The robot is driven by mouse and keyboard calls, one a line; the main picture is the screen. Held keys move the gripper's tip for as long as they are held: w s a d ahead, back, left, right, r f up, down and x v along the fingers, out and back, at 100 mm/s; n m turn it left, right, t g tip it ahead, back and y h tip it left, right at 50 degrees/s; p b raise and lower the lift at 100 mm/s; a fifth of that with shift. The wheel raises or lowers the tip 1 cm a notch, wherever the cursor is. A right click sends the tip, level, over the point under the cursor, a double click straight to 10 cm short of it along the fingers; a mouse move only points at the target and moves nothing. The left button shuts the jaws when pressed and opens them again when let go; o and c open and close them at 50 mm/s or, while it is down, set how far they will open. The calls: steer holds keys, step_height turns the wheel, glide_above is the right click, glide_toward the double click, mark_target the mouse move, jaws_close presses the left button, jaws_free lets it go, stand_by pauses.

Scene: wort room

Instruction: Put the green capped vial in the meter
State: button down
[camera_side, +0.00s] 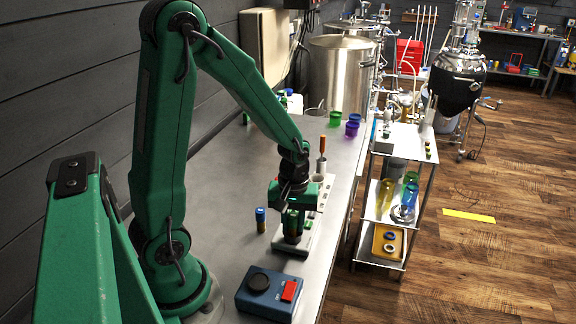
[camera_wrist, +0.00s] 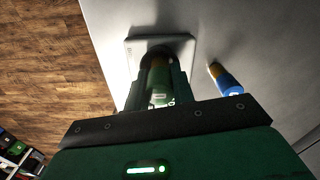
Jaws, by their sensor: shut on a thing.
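The green capped vial (camera_wrist: 158,80) is between the fingers of my gripper (camera_wrist: 157,92), which is shut on it. In the side view my gripper (camera_side: 293,224) points down, with the vial mostly hidden by the fingers. Directly below is a small pale flat-based device (camera_side: 289,248), perhaps the meter. In the wrist view its light plate (camera_wrist: 187,45) has a dark round part beyond the vial. Whether the vial is inside that part or above it, I cannot tell.
A blue-capped vial (camera_side: 261,219) stands left of my gripper; it also shows in the wrist view (camera_wrist: 228,83). Purple and green cups (camera_side: 336,119) stand farther back. The bench's right edge is close.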

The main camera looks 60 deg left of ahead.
mark_target(293, 216)
steer(key=shift+s+f, duration=0.1)
steer(key=shift+f, duration=0.45)
steer(key=c, duration=1.3)
jaws_free()
steer(key=shift+o, duration=0.2)
steer(key=shift+r, duration=0.1)
steer(key=shift+o, duration=0.4)
step_height(293, 216, up, 13)
steer(key=shift+r, duration=0.15)
steer(key=s+d+r+m+t, duration=0.5)
steer(key=s+d+r+m, duration=0.1)
steer(key=m, duration=0.5)
steer(key=shift+s+d+r+t, duration=0.3)
steer(key=shift+s+d+r, duration=0.05)
steer(key=shift+s+r, duration=0.2)
